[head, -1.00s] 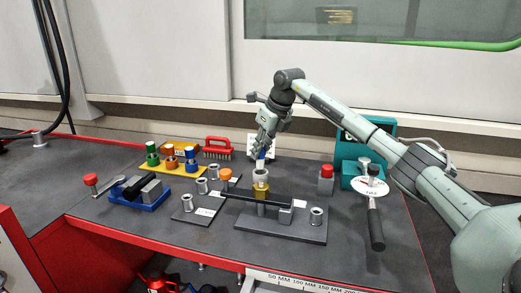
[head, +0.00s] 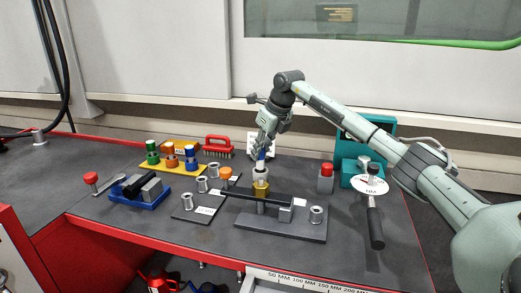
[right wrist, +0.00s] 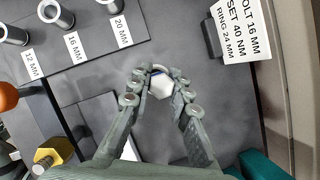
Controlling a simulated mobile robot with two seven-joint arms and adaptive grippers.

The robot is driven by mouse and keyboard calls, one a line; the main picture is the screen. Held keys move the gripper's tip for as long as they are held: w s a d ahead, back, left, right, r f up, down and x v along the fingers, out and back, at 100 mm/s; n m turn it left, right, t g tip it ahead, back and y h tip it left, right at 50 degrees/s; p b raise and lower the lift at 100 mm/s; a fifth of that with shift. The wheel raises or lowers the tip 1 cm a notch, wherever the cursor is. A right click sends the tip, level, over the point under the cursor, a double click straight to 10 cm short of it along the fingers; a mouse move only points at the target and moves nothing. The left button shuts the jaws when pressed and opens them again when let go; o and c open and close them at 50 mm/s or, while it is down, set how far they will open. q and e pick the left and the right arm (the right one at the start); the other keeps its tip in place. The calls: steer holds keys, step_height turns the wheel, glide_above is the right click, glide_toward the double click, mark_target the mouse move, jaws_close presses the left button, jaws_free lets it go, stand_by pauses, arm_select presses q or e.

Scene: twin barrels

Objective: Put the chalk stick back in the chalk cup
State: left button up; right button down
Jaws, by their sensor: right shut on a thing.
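My right gripper (head: 264,147) points down at the middle of the bench, shut on the chalk stick (head: 261,156), which shows blue with a pale lower part. In the right wrist view the fingers (right wrist: 159,92) close on both sides of the stick, whose near end is a white hexagon (right wrist: 161,87) with blue beyond it. The pale grey chalk cup (head: 261,175) stands directly below; part of its rim shows behind the stick in the wrist view. The stick's lower end is at the cup's mouth; I cannot tell how deep it is. My left gripper is out of view.
A brass hex piece (head: 261,189) and a dark bar (head: 252,197) on a grey plate stand in front of the cup. A red-topped block (head: 326,178) and a teal case (head: 352,160) are to the right. A red brush (head: 217,146) and a yellow rack (head: 187,170) are to the left.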

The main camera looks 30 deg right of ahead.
mark_target(263, 153)
steer(key=shift+f+b, duration=0.6)
steer(key=shift+f, duration=1.05)
steer(key=c, duration=1.3)
jaws_free()
steer(key=shift+c, duration=0.2)
steer(key=v, duration=1.2)
steer(key=shift+d, duration=0.1)
